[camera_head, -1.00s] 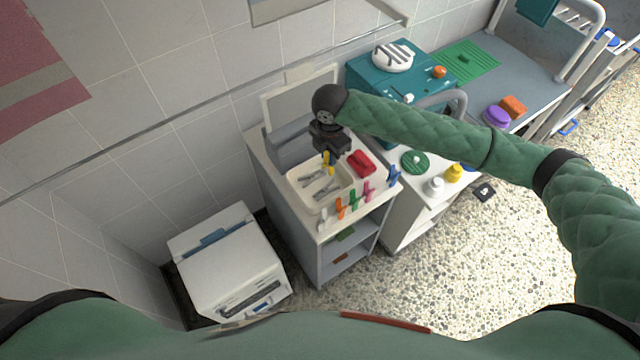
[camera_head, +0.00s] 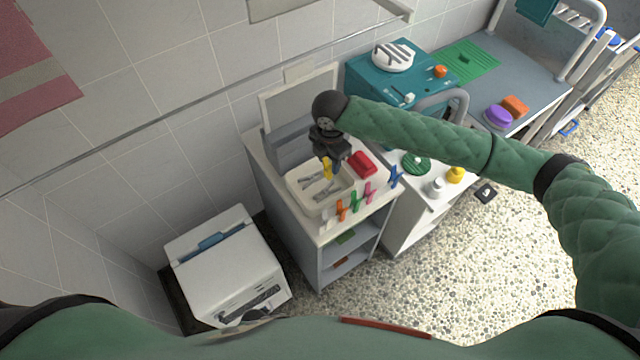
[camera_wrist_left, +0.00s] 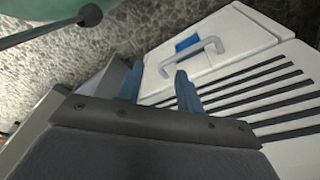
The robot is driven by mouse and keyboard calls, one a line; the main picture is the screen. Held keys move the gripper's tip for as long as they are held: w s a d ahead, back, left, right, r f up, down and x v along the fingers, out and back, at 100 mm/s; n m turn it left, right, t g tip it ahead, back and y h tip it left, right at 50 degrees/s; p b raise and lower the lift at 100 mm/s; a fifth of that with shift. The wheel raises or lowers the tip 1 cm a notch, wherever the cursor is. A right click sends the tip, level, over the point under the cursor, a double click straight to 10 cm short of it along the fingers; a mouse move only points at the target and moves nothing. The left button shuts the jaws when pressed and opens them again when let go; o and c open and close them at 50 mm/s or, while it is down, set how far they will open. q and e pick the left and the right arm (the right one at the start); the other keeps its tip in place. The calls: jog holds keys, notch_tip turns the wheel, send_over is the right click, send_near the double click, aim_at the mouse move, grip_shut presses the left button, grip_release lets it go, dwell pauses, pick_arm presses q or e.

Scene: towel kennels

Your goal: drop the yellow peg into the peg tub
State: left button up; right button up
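The yellow peg (camera_head: 327,169) is between the fingers of my right gripper (camera_head: 328,164) in the head view. It hangs over the cream peg tub (camera_head: 292,191), near the tub's back part; its exact height above the tub is hard to tell. My right gripper looks shut on it, with the arm coming in from the right. Grey pegs (camera_head: 318,190) lie inside the tub. In the left wrist view my left gripper (camera_wrist_left: 158,72) has its two fingers apart with nothing between them, in front of a white unit with a handle.
Pegs in white, orange (camera_head: 341,210), green (camera_head: 355,200), pink (camera_head: 369,192) and blue (camera_head: 395,177) stand along the cart's front edge. A red object (camera_head: 362,163) lies right of the tub. A teal cabinet (camera_head: 372,82) stands behind right, a white appliance (camera_head: 228,262) left.

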dwell(0.3)
pick_arm(q)
jog(key=shift+w+d+r+b, duration=0.3)
jog(key=shift+r+b, duration=0.15)
jog(key=shift+r, duration=0.45)
jog(key=shift+w+d+r+b, duration=0.25)
jog(key=shift+d+r+b, duration=0.15)
jog(key=shift+r, duration=0.5)
jog(key=shift+w+d+r+b, duration=0.3)
jog(key=shift+r+b, duration=0.15)
jog(key=shift+r, duration=0.45)
pick_arm(e)
notch_tip(320, 180, up, 8)
pick_arm(q)
jog(key=shift+a, duration=0.1)
pick_arm(e)
jog(key=shift+f, duration=0.2)
